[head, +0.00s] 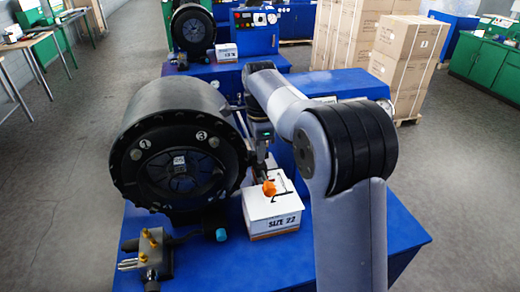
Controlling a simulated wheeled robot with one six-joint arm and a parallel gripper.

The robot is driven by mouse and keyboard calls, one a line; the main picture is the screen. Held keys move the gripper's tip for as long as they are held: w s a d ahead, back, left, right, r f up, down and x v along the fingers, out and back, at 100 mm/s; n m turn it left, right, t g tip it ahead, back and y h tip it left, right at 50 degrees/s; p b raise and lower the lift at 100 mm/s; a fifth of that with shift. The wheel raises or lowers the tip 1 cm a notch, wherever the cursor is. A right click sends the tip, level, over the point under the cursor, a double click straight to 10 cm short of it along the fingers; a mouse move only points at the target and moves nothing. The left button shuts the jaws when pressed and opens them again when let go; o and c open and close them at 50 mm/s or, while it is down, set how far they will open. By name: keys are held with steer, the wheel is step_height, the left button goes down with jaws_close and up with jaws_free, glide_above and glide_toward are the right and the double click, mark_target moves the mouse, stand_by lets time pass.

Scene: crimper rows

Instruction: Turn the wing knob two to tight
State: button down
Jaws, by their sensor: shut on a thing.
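My gripper (260,158) is at the right side of the large black crimper drum (137,108), above a white box marked SIZE 22 (273,222). It points down and is shut on what seems to be the wing knob, which is mostly hidden. The drum face carries the numbers 1 and 3. No number 2 is readable, and how far the knob is turned does not show.
A metal valve block with brass fittings (151,247) and a teal-capped part (221,234) are at the front of the blue bench (395,225). Stacked cartons (405,60) and another crimper (193,30) stand behind. Open floor (55,190) lies left.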

steer(key=c, duration=1.5)
jaws_free()
step_height(320, 180, up, 11)
steer(key=shift+f, duration=0.1)
steer(key=shift+f, duration=0.1)
step_height(320, 180, down, 11)
steer(key=shift+r, duration=0.2)
